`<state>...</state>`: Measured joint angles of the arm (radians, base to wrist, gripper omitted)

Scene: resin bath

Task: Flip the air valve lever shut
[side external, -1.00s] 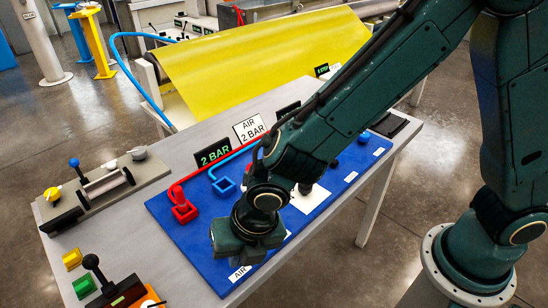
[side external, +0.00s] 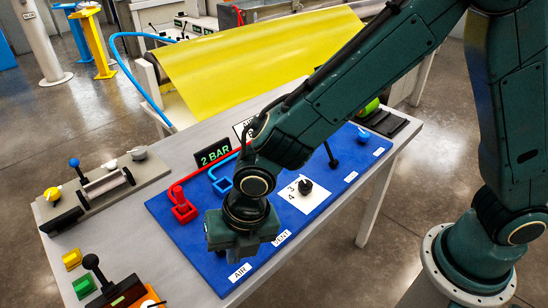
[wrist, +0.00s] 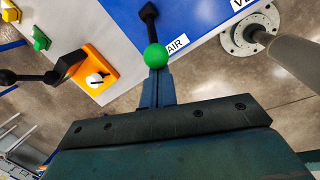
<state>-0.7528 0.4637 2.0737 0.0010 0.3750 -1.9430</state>
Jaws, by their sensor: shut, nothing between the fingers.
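The air valve lever (wrist: 151,25) is black with a green ball knob (wrist: 155,56), seen in the wrist view beside the AIR label (wrist: 176,43) on the blue panel. My gripper (wrist: 157,78) is shut and empty, its fingertips right at the near side of the green knob. I cannot tell whether they touch it. In the side view my gripper (side external: 240,243) is low over the panel's front left part, above the AIR label (side external: 239,272), and hides the lever.
The blue panel (side external: 185,237) also carries red (side external: 182,208) and blue (side external: 222,186) square fittings, a numbered black dial (side external: 305,187) and another black lever (side external: 331,156). An orange-based switch box (wrist: 94,75) is left of the lever in the wrist view. Bare grey tabletop (side external: 165,255) lies left of the panel.

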